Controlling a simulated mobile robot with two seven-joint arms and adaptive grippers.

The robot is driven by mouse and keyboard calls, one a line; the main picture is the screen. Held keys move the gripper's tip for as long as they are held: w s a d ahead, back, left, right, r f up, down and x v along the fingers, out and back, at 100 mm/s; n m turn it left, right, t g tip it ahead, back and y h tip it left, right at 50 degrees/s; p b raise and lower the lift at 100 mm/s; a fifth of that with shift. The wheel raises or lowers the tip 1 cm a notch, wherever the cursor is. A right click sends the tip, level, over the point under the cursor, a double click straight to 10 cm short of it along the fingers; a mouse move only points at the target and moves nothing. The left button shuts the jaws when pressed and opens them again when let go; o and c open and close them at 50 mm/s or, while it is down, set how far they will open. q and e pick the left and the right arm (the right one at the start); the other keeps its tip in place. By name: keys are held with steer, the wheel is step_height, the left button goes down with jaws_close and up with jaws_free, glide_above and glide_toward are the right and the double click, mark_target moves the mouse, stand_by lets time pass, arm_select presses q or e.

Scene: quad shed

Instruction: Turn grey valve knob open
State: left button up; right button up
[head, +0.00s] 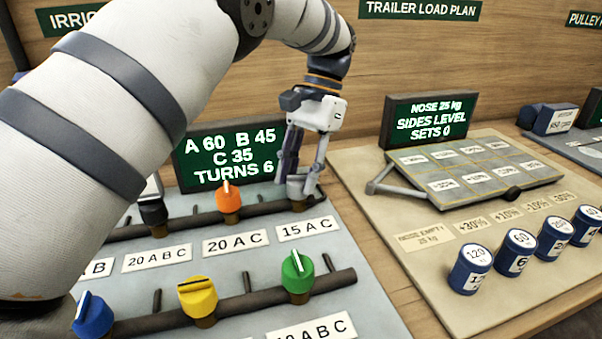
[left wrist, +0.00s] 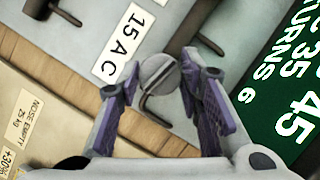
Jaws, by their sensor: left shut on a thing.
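The grey valve knob (left wrist: 156,70) is round with a pale line across its face. It sits on the pipe above the "15 A C" label (head: 307,229), which also shows in the left wrist view (left wrist: 122,43). My left gripper (head: 300,184) comes down over it from above, with its two purple-padded fingers (left wrist: 160,78) on either side of the knob, shut on it. My right gripper is not in view.
Orange (head: 229,201), black (head: 153,212), green (head: 297,272), yellow (head: 198,297) and blue (head: 92,316) knobs stand on the pipes nearby. A green sign (head: 228,157) reading "A 60 B 45 C 35 TURNS 6" stands behind. A trailer board (head: 440,240) with blue-white weights lies right.

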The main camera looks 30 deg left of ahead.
mark_target(299, 178)
arm_select(q)
steer(key=shift+n+h, duration=0.5)
steer(key=shift+n, duration=0.6)
steer(key=o, duration=1.2)
steer(key=shift+c, duration=0.2)
step_height(299, 178, up, 10)
